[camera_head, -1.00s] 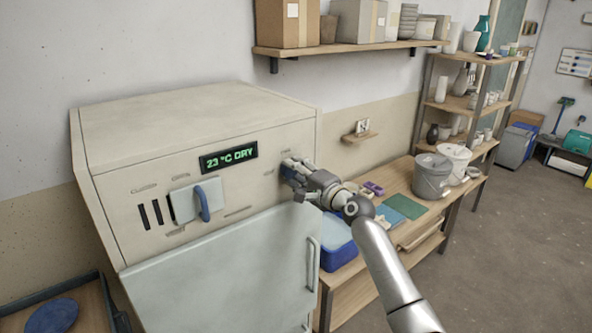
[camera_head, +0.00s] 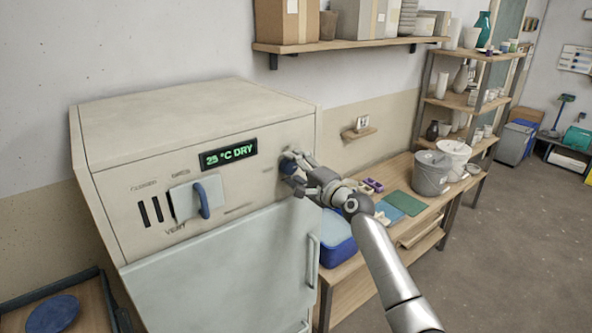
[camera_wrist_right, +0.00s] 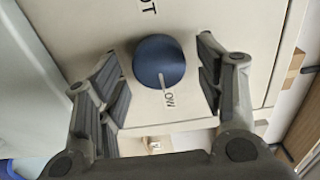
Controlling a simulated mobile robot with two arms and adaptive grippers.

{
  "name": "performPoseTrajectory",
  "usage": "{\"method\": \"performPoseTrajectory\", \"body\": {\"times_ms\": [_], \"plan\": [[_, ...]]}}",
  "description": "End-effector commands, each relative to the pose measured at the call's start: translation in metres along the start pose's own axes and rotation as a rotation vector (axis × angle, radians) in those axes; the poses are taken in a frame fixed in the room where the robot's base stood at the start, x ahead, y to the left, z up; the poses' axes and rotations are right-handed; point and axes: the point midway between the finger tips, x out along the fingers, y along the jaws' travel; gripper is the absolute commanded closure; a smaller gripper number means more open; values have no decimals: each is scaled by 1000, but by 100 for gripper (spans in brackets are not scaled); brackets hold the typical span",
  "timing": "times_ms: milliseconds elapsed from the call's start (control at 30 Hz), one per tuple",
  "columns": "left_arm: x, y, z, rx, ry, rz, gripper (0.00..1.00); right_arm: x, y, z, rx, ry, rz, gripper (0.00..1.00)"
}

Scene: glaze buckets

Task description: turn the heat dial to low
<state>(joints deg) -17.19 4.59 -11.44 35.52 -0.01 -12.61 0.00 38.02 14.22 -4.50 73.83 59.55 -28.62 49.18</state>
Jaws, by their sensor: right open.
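The heat dial is a round dark blue knob on the kiln's pale front panel. In the right wrist view the dial (camera_wrist_right: 159,62) sits between the two fingers of my right gripper (camera_wrist_right: 158,78), which is open with a gap on both sides. A pale pointer line on the dial points toward a label whose visible letters read "OW". Letters "OT" show on the opposite side. In the head view the dial (camera_head: 288,168) is partly hidden by my right gripper (camera_head: 297,167). My left gripper is not in view.
A blue-handled vent slider (camera_head: 204,200) is left on the panel. The kiln door handle (camera_head: 312,262) is below the dial. A wooden bench (camera_head: 345,285) with a blue bin and buckets stands at right.

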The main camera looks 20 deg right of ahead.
Motion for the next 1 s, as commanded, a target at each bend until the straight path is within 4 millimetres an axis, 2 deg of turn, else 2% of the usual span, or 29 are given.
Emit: {"method": "performPoseTrajectory", "body": {"times_ms": [267,367,800,1000], "plan": [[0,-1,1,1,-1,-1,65,-10,1,0,0,0,1,38],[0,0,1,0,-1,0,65,-23,1,0,-2,0,0,38],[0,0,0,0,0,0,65,-100,2,0,-1,1,2,38],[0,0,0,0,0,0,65,-117,1,0,0,0,1,38]]}}
